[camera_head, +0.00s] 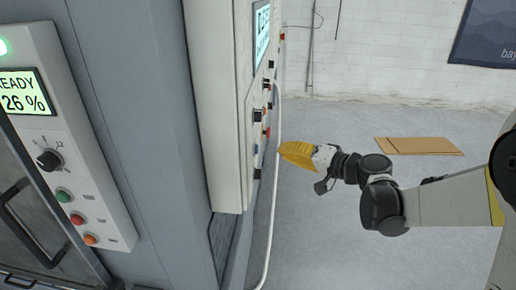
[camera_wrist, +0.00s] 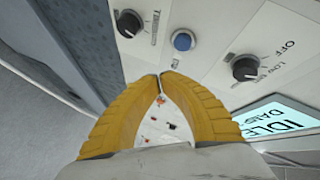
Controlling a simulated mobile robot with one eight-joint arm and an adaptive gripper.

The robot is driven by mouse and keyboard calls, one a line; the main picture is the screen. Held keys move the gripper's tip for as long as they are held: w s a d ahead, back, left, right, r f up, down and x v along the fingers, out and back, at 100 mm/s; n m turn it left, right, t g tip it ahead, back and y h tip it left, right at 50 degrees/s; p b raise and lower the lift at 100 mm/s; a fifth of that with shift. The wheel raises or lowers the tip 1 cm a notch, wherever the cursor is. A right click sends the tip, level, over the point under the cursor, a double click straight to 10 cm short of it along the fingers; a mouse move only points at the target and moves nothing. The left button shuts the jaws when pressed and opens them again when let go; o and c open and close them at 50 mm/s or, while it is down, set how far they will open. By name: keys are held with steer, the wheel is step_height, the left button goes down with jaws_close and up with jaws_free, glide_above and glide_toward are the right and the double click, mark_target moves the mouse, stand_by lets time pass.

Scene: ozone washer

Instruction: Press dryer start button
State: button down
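My gripper (camera_head: 284,150) has yellow fingers and is beside the side-on control panel (camera_head: 222,100) at the picture's middle. In the wrist view, the two fingertips (camera_wrist: 161,76) meet with nothing held between them. A blue button (camera_wrist: 183,40) lies just beyond the tips, slightly right, between two black knobs (camera_wrist: 129,22) (camera_wrist: 245,68). A display (camera_wrist: 285,120) reading "IDLE" is at the lower right. Small red and orange parts show between the fingers. No button is legibly labelled as dryer start, so I cannot tell which it is. Contact with the panel is unclear.
A nearer panel at left has a "READY 26 %" display (camera_head: 26,92), a knob (camera_head: 49,160), and green (camera_head: 63,196), red (camera_head: 77,219) and orange (camera_head: 90,239) buttons. A pale vertical pipe (camera_head: 271,220) runs beside the machine. Flat cardboard (camera_head: 418,146) lies on open floor at right.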

steer(key=shift+w+a, duration=0.1)
steer(key=shift+a, duration=2)
steer(key=shift+a, duration=0.4)
steer(key=shift+a+b, duration=0.4)
steer(key=shift+a, duration=0.1)
stand_by(0.4)
stand_by(0.4)
steer(key=shift+d, duration=0.95)
steer(key=shift+d+b, duration=0.4)
steer(key=shift+d, duration=2.1)
